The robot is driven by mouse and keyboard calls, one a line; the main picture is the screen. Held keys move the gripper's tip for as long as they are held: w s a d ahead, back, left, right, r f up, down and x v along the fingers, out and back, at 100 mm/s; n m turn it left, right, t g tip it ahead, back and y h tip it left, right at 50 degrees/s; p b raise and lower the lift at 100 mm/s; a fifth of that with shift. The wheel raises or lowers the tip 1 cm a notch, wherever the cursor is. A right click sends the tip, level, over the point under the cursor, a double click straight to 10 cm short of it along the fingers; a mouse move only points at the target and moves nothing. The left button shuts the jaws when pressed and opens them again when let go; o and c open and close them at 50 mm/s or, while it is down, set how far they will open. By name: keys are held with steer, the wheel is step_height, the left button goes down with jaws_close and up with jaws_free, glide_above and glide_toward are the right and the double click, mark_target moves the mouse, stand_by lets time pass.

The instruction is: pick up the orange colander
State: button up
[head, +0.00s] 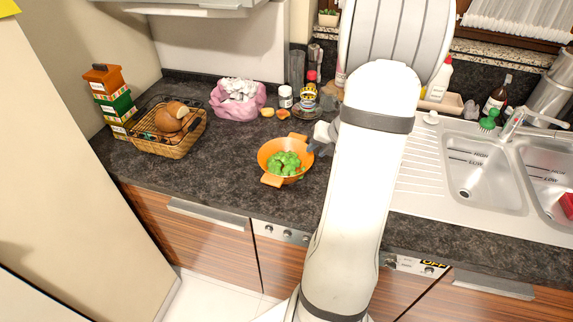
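The orange colander (264,158) stands upright on the dark worktop in the head view, left of my arm. It has two handles, one at the back and one at the front left. Green pieces, like broccoli (286,163), lie inside it. My gripper (318,148) is at the colander's right rim, partly hidden behind my arm. Its dark fingers are at or very near the rim. I cannot tell whether they touch it or are closed on it.
A wire basket with bread (168,117) and stacked boxes (108,95) stand at the left. A pink bag (238,100), jars (285,97) and small food pieces (267,112) lie behind the colander. The sink (484,175) is at the right. Worktop left of the colander is clear.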

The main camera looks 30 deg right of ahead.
steer(key=x, duration=0.4)
steer(key=shift+w+f, duration=0.1)
steer(key=shift+f, duration=0.25)
jaws_close()
steer(key=shift+d+r, duration=0.1)
